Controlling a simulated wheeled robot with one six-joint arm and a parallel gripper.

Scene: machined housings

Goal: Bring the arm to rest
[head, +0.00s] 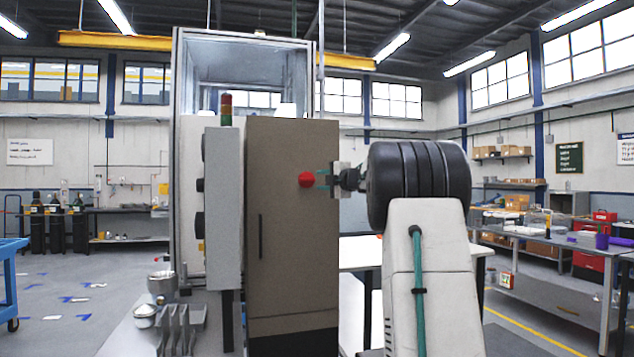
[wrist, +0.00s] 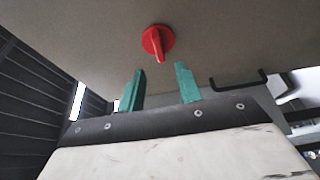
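My gripper (head: 324,178) is in front of the tall brown-grey cabinet door (head: 290,240), at the height of a red round knob (head: 306,180). In the wrist view the two green fingers (wrist: 160,88) stand apart with nothing between them. The red knob (wrist: 157,42) lies just beyond the fingertips, on the flat panel; its pointer ridge points down toward the gap. Whether a fingertip touches the knob I cannot tell. My arm reaches in from the right in the head view.
A dark bar handle (wrist: 240,80) sticks out of the panel right of the fingers. A grey box with a signal light (head: 226,108) stands left of the door. Metal housings (head: 180,325) sit at lower left. A white table (head: 360,252) is behind my arm.

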